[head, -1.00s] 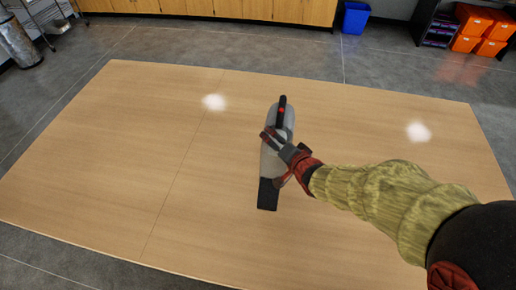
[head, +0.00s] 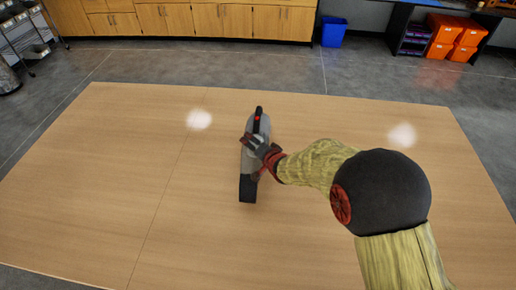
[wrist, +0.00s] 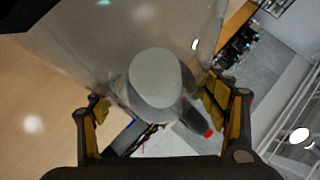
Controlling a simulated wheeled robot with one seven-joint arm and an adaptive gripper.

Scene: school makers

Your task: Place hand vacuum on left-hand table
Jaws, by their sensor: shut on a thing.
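The hand vacuum (head: 247,165) is grey with a black nozzle, a black handle and a red button. It is over the middle of the wooden table (head: 110,170) in the head view. My gripper (head: 262,150) is shut on the hand vacuum from its right side. In the wrist view the grey body of the vacuum (wrist: 110,50) fills the top and middle, with my gripper's fingers (wrist: 158,108) on both sides of it. I cannot tell whether the vacuum touches the tabletop or hangs just above it.
The tabletop is bare apart from the vacuum. Behind the table are wooden cabinets (head: 220,22), a blue bin (head: 333,32) and orange boxes (head: 455,35) beside a dark shelf. A metal rack (head: 28,40) stands at the back left. Grey floor surrounds the table.

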